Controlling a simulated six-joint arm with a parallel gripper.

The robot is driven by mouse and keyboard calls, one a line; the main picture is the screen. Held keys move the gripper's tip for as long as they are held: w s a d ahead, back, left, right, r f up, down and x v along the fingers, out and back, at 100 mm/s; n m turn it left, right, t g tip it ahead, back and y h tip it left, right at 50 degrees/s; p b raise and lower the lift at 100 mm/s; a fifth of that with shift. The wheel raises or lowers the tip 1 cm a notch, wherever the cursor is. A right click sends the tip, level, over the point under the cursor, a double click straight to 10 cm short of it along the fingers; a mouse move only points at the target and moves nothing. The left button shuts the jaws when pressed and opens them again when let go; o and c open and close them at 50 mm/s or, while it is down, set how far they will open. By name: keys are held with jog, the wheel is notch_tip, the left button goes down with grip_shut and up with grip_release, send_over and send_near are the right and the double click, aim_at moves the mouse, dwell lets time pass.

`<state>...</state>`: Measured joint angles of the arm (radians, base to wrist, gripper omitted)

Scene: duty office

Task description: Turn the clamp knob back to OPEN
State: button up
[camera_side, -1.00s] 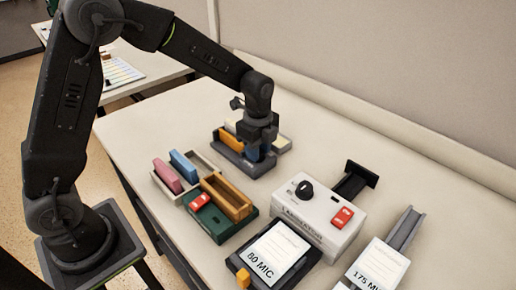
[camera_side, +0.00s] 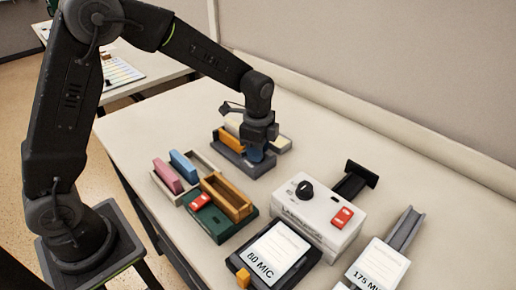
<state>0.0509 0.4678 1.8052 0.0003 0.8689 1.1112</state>
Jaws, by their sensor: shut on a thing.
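The black clamp knob (camera_side: 304,190) sits on top of the white machine (camera_side: 318,208), right of the picture's middle. Its markings are too small to read, so I cannot tell its setting. My gripper (camera_side: 259,142) is behind and to the left of the machine, apart from the knob.
A red switch (camera_side: 342,217) is on the machine, with a black T-shaped part (camera_side: 356,179) behind. A green base (camera_side: 217,226) with an orange holder (camera_side: 226,197), a tray with pink and blue blocks (camera_side: 205,166), and the "80 MIC" (camera_side: 280,252) and "175 MIC" (camera_side: 378,268) stacks stand nearby.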

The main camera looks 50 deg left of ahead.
jog(key=o, duration=0.9)
